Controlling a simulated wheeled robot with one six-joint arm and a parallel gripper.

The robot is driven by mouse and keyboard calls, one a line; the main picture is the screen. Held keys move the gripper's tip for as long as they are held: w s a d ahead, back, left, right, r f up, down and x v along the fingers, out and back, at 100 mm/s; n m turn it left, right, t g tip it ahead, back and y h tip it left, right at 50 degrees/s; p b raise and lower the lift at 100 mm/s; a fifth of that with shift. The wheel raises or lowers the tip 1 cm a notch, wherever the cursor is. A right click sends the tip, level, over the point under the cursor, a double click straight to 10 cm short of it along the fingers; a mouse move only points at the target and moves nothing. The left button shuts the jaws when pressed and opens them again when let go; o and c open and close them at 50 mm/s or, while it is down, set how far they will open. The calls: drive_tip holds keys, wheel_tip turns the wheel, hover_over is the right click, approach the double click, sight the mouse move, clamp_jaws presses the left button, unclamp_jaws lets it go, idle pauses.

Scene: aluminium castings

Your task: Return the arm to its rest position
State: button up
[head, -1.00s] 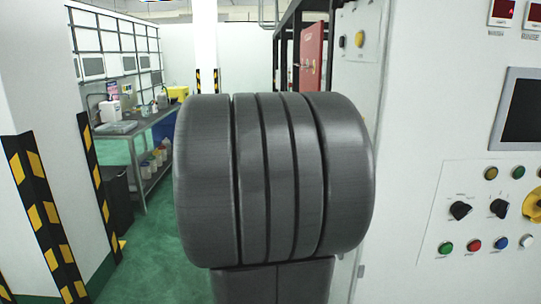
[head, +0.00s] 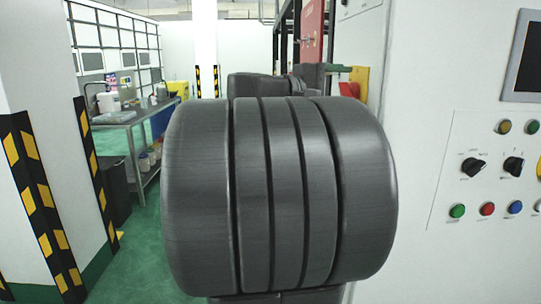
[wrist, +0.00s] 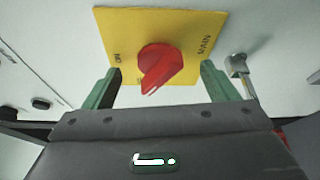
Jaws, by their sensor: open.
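My gripper (wrist: 161,82) is open in the wrist view, with one green finger on each side of the picture. Between and beyond the fingers is a red rotary switch (wrist: 160,66) on a yellow plate (wrist: 150,22) marked MAIN. The fingers look apart from the knob, and nothing is held. In the head view my large dark grey arm link fills the middle, with more of my arm behind it. A yellow plate (head: 360,78) with a red part shows just right of the arm, on the cabinet side.
A white machine cabinet with a control panel (head: 490,180) stands close on the right. A metal key-like fitting (wrist: 238,66) is beside the yellow plate. A striped pillar (head: 40,215) and a workbench (head: 128,116) are on the left, with green floor between them and my arm.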

drive_tip(key=shift+f+m+b, duration=0.15)
drive_tip(key=shift+m+b, duration=0.45)
drive_tip(key=shift+b, duration=0.15)
drive_tip(key=shift+h, duration=0.3)
